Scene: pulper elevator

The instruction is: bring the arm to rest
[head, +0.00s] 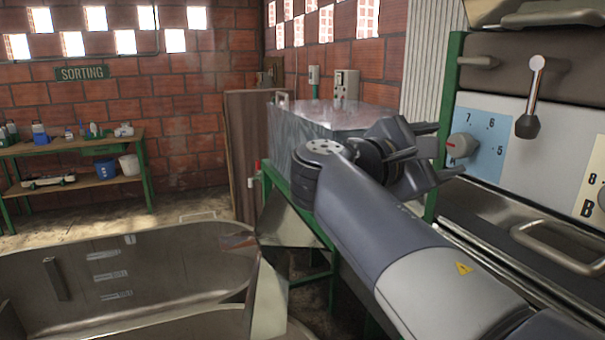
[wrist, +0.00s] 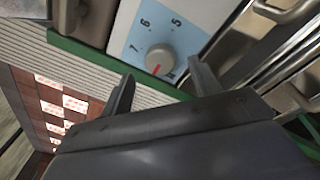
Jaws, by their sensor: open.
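My gripper (head: 447,153) is at the end of my outstretched arm, right of centre in the head view. Its two fingers are apart with nothing between them. In the wrist view my gripper (wrist: 160,85) shows its spread fingers in front of the machine panel. A grey knob with a red mark (head: 463,146) sits on a light blue dial plate near the fingertips; the knob also shows in the wrist view (wrist: 159,60), between and beyond the fingers. I cannot tell whether a finger touches it.
A lever with a dark ball grip (head: 528,125) and a bar handle (head: 560,247) are on the panel at the right. A metal tank (head: 330,115) stands behind my arm. Steel troughs (head: 120,275) fill the lower left. A green-framed bench (head: 75,148) stands at the far left.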

